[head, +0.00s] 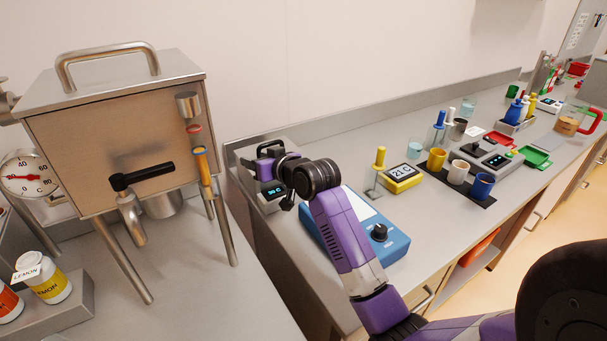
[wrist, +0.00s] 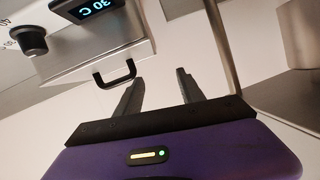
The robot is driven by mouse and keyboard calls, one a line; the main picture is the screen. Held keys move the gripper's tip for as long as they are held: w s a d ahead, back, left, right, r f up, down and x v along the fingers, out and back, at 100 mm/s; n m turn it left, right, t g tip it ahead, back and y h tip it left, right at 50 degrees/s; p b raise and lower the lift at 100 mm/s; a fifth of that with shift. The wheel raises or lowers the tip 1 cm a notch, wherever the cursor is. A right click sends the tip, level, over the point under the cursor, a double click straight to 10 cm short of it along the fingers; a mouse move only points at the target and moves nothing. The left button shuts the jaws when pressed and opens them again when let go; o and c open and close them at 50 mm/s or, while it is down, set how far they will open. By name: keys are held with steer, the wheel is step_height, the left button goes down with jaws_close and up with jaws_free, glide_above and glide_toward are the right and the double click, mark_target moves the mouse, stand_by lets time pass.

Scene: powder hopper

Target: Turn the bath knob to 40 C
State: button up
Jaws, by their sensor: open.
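The bath (wrist: 135,45) is a pale metal box with a dark display (wrist: 92,12) reading about 30 C and a black handle (wrist: 115,74). Its black knob (wrist: 30,40) is at the upper left of the wrist view, with scale numbers partly cut off beside it; I cannot tell its pointer's exact direction. In the head view the bath's display (head: 273,191) shows below my gripper, and the knob is hidden. My gripper (wrist: 160,92) is open and empty, its fingers apart, with the knob left of them and not between them.
A steel hopper (head: 115,130) with a black lever stands at the left. A yellow timer (head: 402,178) and several cups stand farther right. Clear bench lies along the wall.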

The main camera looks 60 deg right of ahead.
steer(key=d, duration=0.2)
steer(key=d+r+g, duration=0.1)
steer(key=d, duration=0.1)
steer(key=s+d+r+g, duration=0.1)
steer(key=d, duration=0.2)
steer(key=shift+s+r+n, duration=0.1)
steer(key=shift+r+n, duration=0.15)
steer(key=shift+n, duration=0.05)
steer(key=s+d+f+g+y, duration=0.2)
steer(key=s+f+g+y, duration=0.25)
steer(key=s+g, duration=0.4)
steer(key=shift+t+h, duration=0.25)
steer(key=shift+t, duration=0.4)
steer(key=shift+s+f+p+x, duration=0.1)
steer(key=shift+s+p+x, duration=0.15)
steer(key=shift+x, duration=0.95)
steer(key=shift+s+f+p+x, duration=0.15)
steer(key=shift+p+x, duration=0.1)
steer(key=shift+x, duration=0.9)
steer(key=shift+s+r+p+x, duration=0.1)
steer(key=shift+s+p+x, duration=0.15)
steer(key=shift+x, duration=0.95)
jaws_close()
